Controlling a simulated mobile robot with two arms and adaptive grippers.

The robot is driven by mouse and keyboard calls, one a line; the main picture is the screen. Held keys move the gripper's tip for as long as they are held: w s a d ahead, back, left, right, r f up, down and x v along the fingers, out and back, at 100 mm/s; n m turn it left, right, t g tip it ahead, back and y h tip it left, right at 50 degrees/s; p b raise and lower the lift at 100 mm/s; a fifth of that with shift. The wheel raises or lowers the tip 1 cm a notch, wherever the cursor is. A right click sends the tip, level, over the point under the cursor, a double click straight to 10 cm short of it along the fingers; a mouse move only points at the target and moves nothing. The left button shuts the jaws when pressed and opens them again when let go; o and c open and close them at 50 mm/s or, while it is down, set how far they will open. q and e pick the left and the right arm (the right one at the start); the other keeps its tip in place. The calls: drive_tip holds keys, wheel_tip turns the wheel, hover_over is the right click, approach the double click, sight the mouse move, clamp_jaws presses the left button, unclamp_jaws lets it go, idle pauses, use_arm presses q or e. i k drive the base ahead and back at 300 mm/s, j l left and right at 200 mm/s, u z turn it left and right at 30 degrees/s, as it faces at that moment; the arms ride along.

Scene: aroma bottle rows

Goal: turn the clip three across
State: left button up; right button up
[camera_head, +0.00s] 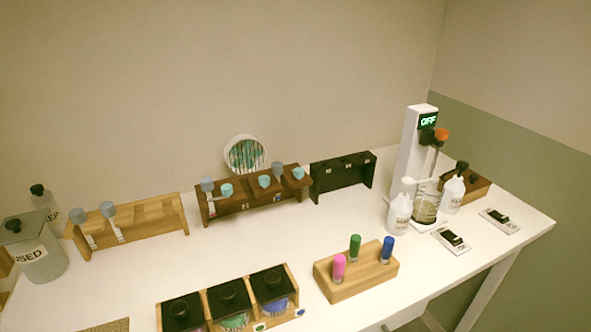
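Neither of my grippers is in view. I cannot make out for certain which thing is the clip. A light wooden rack (150,217) at the left holds two grey-capped tubes (108,210) with white strips hanging at its front. A dark brown rack (248,202) at the back middle holds several tubes with grey or teal caps, one of them a teal cap (227,190) near its left end. A black rack (342,175) stands to its right and looks empty. Small labels on the racks are too small to read.
A white dispenser (412,150) reading OFF stands at the right, with white bottles (399,214) and two switches (453,241) nearby. A wooden block (357,276) holds pink, green and blue markers.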

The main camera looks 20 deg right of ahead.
sight(298, 172)
drive_tip(key=l, duration=1.5)
drive_tip(key=i, duration=0.05)
